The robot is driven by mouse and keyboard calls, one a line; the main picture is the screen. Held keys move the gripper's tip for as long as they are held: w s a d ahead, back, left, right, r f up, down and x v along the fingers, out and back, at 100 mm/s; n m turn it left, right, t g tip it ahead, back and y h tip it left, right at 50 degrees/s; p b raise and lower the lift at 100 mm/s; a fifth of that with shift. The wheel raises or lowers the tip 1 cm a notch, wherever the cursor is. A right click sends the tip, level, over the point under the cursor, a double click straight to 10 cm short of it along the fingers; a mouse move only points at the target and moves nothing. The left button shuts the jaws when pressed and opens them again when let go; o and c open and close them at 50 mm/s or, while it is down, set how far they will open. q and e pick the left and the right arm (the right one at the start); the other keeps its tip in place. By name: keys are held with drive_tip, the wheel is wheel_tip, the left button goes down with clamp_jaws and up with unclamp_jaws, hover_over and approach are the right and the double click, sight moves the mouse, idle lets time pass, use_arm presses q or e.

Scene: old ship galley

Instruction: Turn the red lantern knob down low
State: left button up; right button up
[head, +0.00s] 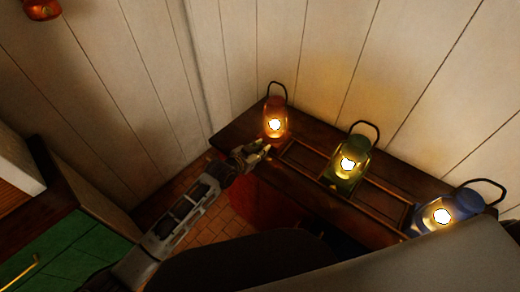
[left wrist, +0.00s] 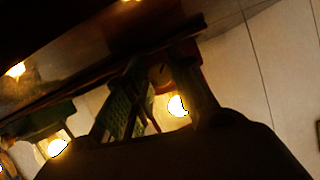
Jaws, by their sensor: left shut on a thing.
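The red lantern (head: 276,130) stands lit at the left end of a dark wooden shelf (head: 228,137), its wire handle upright. My left gripper (head: 262,151) is at its front lower side. In the left wrist view the fingers of my left gripper (left wrist: 160,108) reach to the red lantern (left wrist: 195,50), with its bright glow between them. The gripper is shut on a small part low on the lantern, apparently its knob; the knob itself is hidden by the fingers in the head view. My right gripper is not in view.
A lit green lantern (head: 344,180) stands mid-shelf and a lit blue lantern (head: 460,204) at the right end. A low rail (head: 309,170) runs along the shelf. A plank wall (head: 330,50) is close behind. A green cabinet (head: 75,253) stands at lower left.

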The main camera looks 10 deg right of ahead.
use_arm(q)
clamp_jaws()
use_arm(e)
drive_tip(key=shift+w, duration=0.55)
